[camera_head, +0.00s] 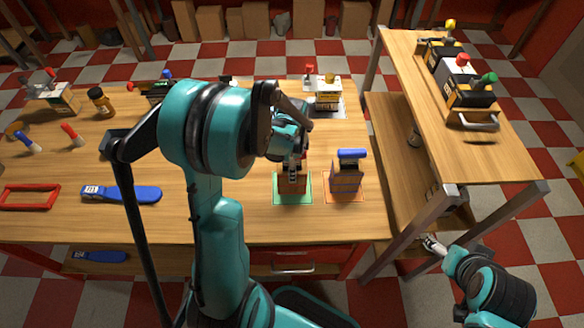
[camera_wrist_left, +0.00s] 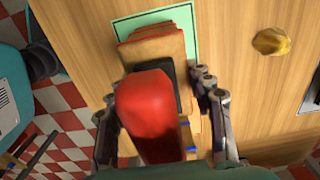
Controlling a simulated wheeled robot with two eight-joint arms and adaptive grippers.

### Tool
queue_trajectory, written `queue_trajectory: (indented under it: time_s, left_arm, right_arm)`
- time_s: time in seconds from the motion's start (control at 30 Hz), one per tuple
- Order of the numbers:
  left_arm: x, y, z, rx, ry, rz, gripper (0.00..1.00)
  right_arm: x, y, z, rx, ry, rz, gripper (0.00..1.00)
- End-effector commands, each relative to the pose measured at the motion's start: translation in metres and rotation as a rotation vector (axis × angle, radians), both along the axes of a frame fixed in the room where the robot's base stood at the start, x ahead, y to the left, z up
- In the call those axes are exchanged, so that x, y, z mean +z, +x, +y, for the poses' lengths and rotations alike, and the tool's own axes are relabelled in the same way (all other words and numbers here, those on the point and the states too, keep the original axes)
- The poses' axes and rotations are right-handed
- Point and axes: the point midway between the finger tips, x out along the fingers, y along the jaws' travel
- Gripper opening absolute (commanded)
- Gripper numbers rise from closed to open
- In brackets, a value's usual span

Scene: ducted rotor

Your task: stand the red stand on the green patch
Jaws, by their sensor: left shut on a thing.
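The red stand has a rounded red top (camera_wrist_left: 150,105) and a brown, block-like body (camera_wrist_left: 155,50) with a dark part. My left gripper (camera_head: 293,172) is shut on it, with a finger on either side in the left wrist view (camera_wrist_left: 165,115). The stand is over the green patch (camera_head: 279,198), whose edge also shows in the left wrist view (camera_wrist_left: 190,18). I cannot tell whether its base touches the patch. In the head view my arm and gripper hide much of it. My right gripper (camera_head: 434,244) is low at the right, beside the side table; its fingers are too small to read.
A blue-topped stand (camera_head: 347,175) is close on the right, on an orange patch (camera_head: 343,197). A yellow-topped stand (camera_head: 328,95) is behind, on a white patch. A blue-handled tool (camera_head: 125,194) and red frame (camera_head: 30,196) lie left. Several toolboxes (camera_head: 468,98) stand on the side table.

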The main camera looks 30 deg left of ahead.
Motion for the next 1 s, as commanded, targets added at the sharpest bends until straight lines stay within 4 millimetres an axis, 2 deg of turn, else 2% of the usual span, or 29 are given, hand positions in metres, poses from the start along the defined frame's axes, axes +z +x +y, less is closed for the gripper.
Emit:
queue_trajectory:
  time_s: [0.2,0.23,0.3,0.67,0.77,1.0]
  left_arm:
    - [-0.004,0.000,0.000,0.000,0.000,0.000,0.00]
    - [-0.003,0.000,0.000,0.000,0.000,0.000,0.60]
    - [-0.003,0.000,0.000,0.000,0.000,0.000,0.72]
    - [0.001,0.000,0.000,0.000,0.000,0.000,0.72]
    - [0.013,0.000,0.000,0.000,0.000,0.000,0.72]
    - [0.067,-0.001,0.000,0.000,0.000,0.000,0.72]
  right_arm:
    - [-0.005,0.000,0.000,0.000,0.000,0.000,0.76]
    - [-0.003,0.000,0.000,0.000,0.000,0.000,0.76]
    - [-0.003,0.000,0.000,0.000,0.000,0.000,0.76]
    - [0.001,0.000,0.000,0.000,0.000,0.000,0.76]
    - [0.006,0.000,0.000,0.000,0.000,0.000,0.76]
    - [0.023,0.000,0.000,0.000,0.000,0.000,0.76]
